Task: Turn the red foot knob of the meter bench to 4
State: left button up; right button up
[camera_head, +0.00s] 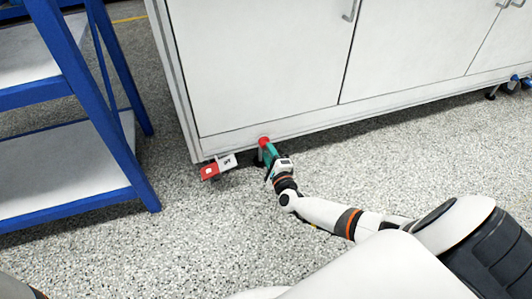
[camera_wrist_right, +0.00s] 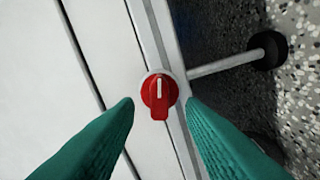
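The red foot knob (camera_head: 264,141) sits on the low front rail of the white meter bench (camera_head: 262,60), near its left corner. In the right wrist view the red knob (camera_wrist_right: 159,108) shows a white pointer line toward the top of the picture. No scale numbers can be read. My right gripper (camera_head: 268,150) reaches down to the knob. In the right wrist view its green fingers (camera_wrist_right: 160,104) are apart, one on each side of the knob, with visible gaps. My left gripper is not in view.
A red and white tag (camera_head: 218,167) sticks out beside the knob at the bench's corner. A bench foot (camera_wrist_right: 267,50) stands close by. A blue shelf rack (camera_head: 140,180) stands at the left. Blue knobs (camera_head: 525,82) show at the far right. The speckled floor in front is clear.

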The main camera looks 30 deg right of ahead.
jog(key=b+x, duration=0.1)
jog(key=x, duration=0.2)
jog(key=shift+w, duration=0.1)
grip_shut()
dwell(0.4)
